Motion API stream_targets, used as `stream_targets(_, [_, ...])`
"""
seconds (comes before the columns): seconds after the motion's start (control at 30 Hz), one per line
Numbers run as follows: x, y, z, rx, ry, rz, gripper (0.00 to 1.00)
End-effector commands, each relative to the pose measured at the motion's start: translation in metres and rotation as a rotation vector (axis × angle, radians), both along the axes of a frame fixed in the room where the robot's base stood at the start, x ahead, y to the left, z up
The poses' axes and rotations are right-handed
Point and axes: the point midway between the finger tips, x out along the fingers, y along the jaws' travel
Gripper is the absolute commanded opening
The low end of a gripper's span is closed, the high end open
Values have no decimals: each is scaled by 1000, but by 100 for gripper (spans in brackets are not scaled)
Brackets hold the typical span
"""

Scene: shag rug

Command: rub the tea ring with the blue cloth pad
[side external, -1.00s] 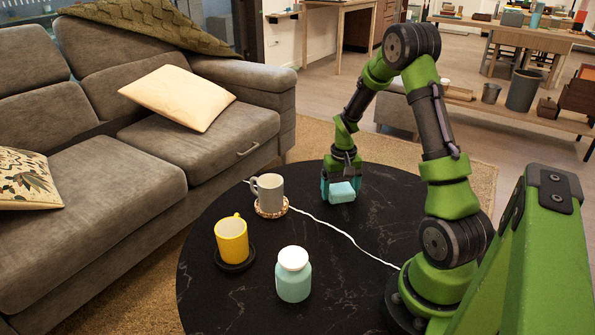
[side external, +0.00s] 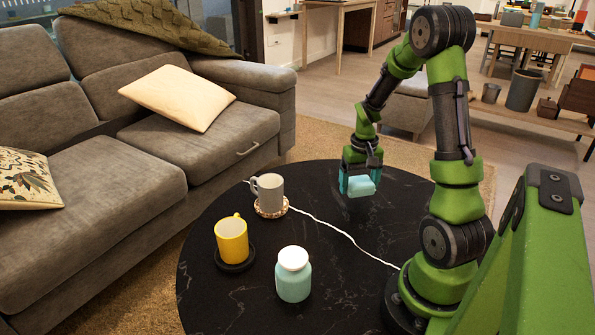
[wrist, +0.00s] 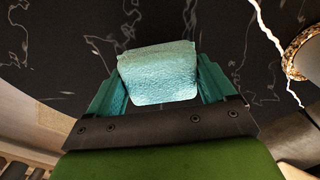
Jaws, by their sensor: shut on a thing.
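The light blue cloth pad (side external: 362,186) is between the fingers of my gripper (side external: 359,182), over the far right part of the round black table (side external: 345,285). In the wrist view the pad (wrist: 158,75) fills the space between the two teal fingers of my gripper (wrist: 160,82), which is shut on it. The pad is at or just above the tabletop; I cannot tell if it touches. I cannot make out a tea ring in either view; only pale marble veins show on the black top.
A grey mug (side external: 269,191) stands on a patterned coaster (side external: 271,213). A yellow mug (side external: 231,240) stands on a dark coaster (side external: 235,265). A teal jar with a white lid (side external: 293,277) is near the front. A white cord (side external: 335,229) crosses the table. The grey sofa (side external: 110,190) borders the left.

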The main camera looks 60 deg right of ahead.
Motion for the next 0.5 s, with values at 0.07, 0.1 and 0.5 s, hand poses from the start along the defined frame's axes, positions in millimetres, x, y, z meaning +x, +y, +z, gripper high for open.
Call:
stream_targets(0.07, [1,0,8,-1,-3,0,55])
stream_targets(0.1, [1,0,12,-2,-4,0,55])
stream_targets(0.5, [0,0,37,-1,-1,0,55])
